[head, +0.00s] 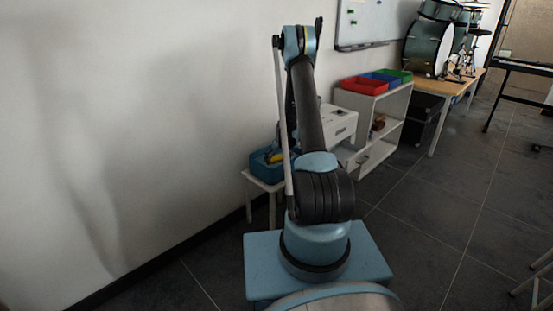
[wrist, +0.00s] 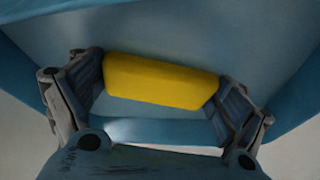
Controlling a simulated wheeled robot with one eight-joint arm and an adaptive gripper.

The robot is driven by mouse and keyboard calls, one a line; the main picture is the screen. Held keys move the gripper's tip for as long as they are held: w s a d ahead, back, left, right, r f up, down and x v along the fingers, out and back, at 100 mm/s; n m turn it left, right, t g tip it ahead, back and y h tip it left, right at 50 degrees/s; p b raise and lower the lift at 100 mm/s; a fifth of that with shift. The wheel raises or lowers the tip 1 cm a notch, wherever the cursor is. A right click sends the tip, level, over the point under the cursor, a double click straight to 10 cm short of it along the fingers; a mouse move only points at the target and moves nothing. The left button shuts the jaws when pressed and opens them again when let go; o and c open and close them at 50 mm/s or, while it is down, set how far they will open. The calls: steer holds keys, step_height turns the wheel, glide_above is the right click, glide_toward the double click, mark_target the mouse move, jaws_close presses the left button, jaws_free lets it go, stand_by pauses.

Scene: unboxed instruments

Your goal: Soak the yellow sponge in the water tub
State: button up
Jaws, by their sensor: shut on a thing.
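The yellow sponge (wrist: 160,82) is between the two fingers of my gripper (wrist: 161,88) in the wrist view, with a finger against each end. My gripper is shut on it. The sponge is inside the blue tub (wrist: 160,130), whose walls surround it in the wrist view. In the head view the blue tub (head: 259,168) stands on a small white table, partly behind my arm. A bit of the yellow sponge (head: 275,157) shows there at the tub. I cannot tell from the wrist view whether the sponge touches the water or the tub's bottom.
The small white table (head: 246,174) stands against the wall. Just right of it are a white machine (head: 338,124) and a white shelf (head: 385,125) with red, blue and green trays on top. A drum set (head: 430,45) stands further back. The floor at the right is mostly clear.

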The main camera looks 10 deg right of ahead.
mark_target(277, 164)
steer(key=shift+f, duration=1.75)
steer(key=shift+r, duration=0.1)
steer(key=shift+r, duration=5.95)
